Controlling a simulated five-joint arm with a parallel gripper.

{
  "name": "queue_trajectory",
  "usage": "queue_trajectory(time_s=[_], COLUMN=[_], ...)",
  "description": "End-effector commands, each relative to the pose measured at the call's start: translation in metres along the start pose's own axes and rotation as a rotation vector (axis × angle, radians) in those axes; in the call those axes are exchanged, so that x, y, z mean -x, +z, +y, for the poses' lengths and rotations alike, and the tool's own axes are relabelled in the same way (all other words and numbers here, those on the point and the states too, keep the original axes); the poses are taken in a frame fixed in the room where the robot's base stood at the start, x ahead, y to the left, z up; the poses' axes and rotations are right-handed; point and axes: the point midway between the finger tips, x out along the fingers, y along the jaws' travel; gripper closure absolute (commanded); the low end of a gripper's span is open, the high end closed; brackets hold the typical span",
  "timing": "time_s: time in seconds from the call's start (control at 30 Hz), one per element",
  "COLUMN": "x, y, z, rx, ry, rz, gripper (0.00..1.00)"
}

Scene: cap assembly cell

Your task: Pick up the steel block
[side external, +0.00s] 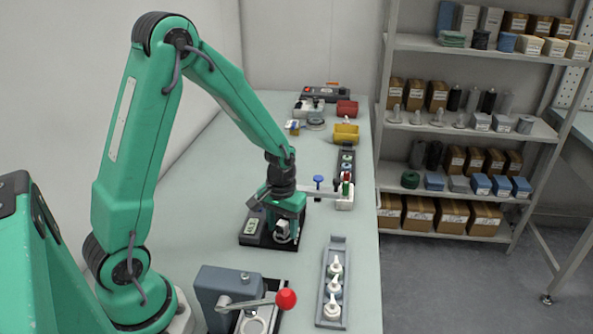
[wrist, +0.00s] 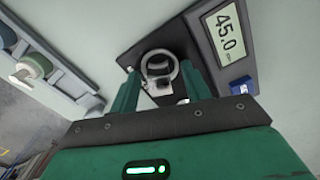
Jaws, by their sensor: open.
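A small shiny grey metal piece, which looks like the steel block (wrist: 159,88), shows at a bright ring on a dark device with a display (wrist: 230,32) reading 45.0. It also shows in the side view (side external: 283,229), low beneath my gripper (side external: 286,214). In the wrist view, the two green fingers of my gripper (wrist: 160,72) stand apart on either side of the ring and the metal piece. I cannot tell whether either finger touches it. The block's lower part is hard to make out.
A grey press with a red-knobbed lever (side external: 286,299) stands at the near side. A tray (side external: 338,241) with several white nozzle caps lies to its right. A stand with coloured pegs (side external: 345,197) is just right of my gripper. Yellow (side external: 346,134) and red bins are farther back.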

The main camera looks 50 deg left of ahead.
Motion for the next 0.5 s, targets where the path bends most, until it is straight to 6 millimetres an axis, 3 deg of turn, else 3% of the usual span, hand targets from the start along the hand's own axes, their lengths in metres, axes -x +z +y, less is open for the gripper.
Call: queue_trajectory(time_s=[0.37,0.5], x=[0.0002,0.0002], y=[0.0001,0.0000], z=[0.0000,0.0000], rx=[0.000,0.000], ry=[0.000,0.000], rz=[0.000,0.000], gripper=[0.53,0.78])
